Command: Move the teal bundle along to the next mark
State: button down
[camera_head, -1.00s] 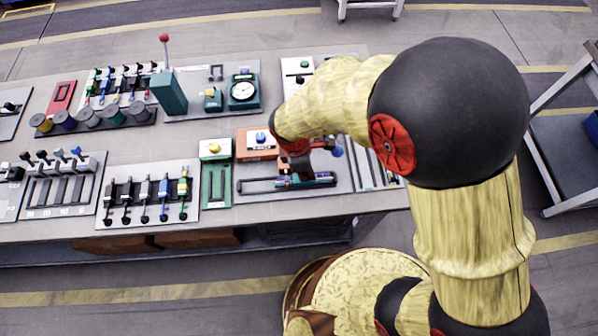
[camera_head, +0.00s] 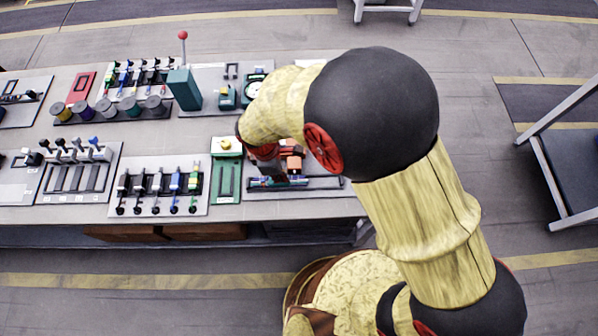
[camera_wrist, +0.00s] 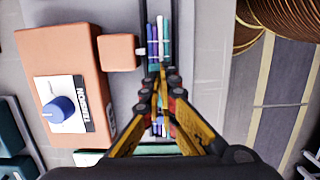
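The teal bundle (camera_head: 262,183) is a set of thin teal, blue and purple rods lying lengthwise in a narrow dark tray (camera_head: 328,184) at the bench's front right. The bundle also shows in the wrist view (camera_wrist: 158,35), with a pale band around it. My gripper (camera_wrist: 163,82) is down at the bundle, with its fingers close on either side. The bundle runs out above and below the fingers and appears gripped. In the head view my gripper (camera_head: 272,178) is largely hidden by my own arm. No mark is clearly visible.
An orange tension box (camera_wrist: 90,45) with a blue knob (camera_wrist: 58,108) and a small orange block (camera_wrist: 117,52) stand beside the tray. A green fixture (camera_head: 227,180) is just left of it. Lever and cable panels fill the bench farther left. The front floor is clear.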

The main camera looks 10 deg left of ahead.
jog(key=shift+s+a+f, duration=0.15)
jog(key=shift+s+f, duration=0.05)
jog(key=shift+f, duration=0.05)
jog(key=shift+w+a+r+p, duration=0.1)
jog(key=shift+a+r+p, duration=0.05)
jog(key=shift+r+p, duration=0.65)
jog(key=shift+f, duration=0.1)
jog(key=s+a, duration=0.1)
jog(key=a, duration=0.3)
jog(key=s+a+p, duration=0.1)
jog(key=a, duration=0.6)
jog(key=shift+s+a, duration=0.3)
jog(key=shift+s, duration=0.1)
